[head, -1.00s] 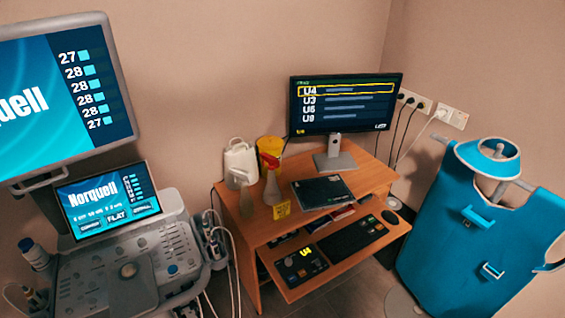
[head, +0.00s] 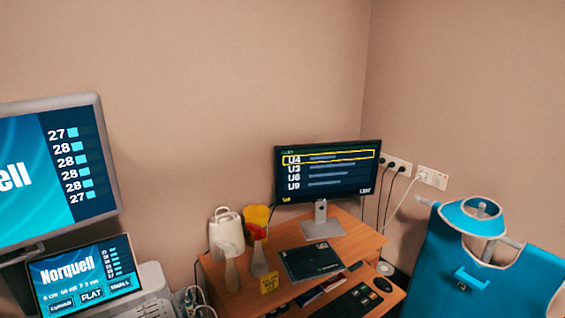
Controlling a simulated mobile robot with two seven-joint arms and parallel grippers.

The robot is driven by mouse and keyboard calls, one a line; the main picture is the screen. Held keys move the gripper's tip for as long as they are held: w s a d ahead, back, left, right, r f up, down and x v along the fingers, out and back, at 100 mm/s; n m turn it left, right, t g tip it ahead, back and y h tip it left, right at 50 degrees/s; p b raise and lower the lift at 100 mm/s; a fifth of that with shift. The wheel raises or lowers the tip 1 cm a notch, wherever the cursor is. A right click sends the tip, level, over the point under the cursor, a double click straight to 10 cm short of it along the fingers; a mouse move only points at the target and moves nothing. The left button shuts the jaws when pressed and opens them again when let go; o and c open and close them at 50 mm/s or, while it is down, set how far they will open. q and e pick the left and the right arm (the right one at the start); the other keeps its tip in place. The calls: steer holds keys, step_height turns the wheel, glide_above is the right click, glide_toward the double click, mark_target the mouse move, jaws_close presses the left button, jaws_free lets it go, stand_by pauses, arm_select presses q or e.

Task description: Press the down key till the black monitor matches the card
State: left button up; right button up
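The black monitor (head: 328,172) stands on a grey stand at the back of the wooden desk. Its screen lists U4, U3, U6 and U9, with a yellow box around the top row, U4. Small yellow text sits at its lower left, too small to read surely. A yellow card (head: 269,283) stands at the front left of the desk; its print is too small to read. A dark keyboard (head: 345,304) shows partly at the bottom edge; I cannot make out a down key. Neither gripper is in view.
The wooden desk (head: 352,236) holds a dark folder (head: 309,262), spray bottles (head: 258,252), a white jug (head: 226,228) and a yellow container (head: 256,218). An ultrasound machine with a small screen (head: 88,279) stands left; a blue apron (head: 490,270) hangs right.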

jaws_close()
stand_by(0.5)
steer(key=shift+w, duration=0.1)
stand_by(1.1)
